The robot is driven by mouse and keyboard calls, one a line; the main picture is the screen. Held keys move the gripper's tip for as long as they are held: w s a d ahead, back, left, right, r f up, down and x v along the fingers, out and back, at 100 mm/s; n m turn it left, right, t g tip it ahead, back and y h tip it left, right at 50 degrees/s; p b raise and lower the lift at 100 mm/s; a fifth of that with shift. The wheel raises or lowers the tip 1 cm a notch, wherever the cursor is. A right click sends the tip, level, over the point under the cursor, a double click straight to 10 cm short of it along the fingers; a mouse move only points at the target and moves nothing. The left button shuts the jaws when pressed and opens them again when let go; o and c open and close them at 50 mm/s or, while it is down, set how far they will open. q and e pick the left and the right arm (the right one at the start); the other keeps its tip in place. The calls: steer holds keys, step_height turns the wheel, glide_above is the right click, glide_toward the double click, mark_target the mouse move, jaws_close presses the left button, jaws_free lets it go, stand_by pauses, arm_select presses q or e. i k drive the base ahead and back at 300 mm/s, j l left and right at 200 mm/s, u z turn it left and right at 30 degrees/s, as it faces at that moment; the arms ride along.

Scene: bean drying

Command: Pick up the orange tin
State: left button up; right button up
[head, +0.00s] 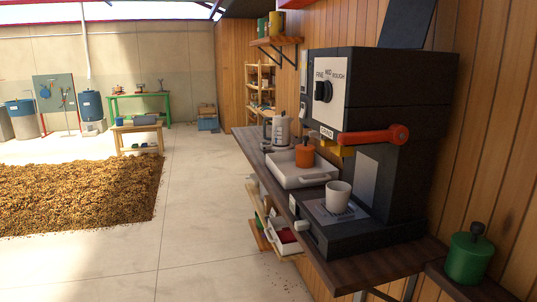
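The orange tin (305,155) with a dark knob on its lid stands upright in a white tray (318,178) on the dark wooden wall counter. It is left of the large black grinder (400,120). Neither of my grippers shows in the head view.
A white cup (338,195) sits on the grinder's base. A pitcher (280,130) stands behind the tray. A green tin (468,257) is at the counter's right end. The grinder's red lever (372,136) sticks out near the orange tin. Bare floor lies left of the counter, then a bean pile (80,190).

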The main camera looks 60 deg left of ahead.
mark_target(304, 160)
steer(key=u, duration=1.6)
steer(key=i+j+z, duration=0.2)
steer(key=i, duration=0.25)
steer(key=i+j+z, duration=0.2)
steer(key=i, duration=0.25)
steer(key=j+z, duration=0.5)
steer(key=j, duration=0.85)
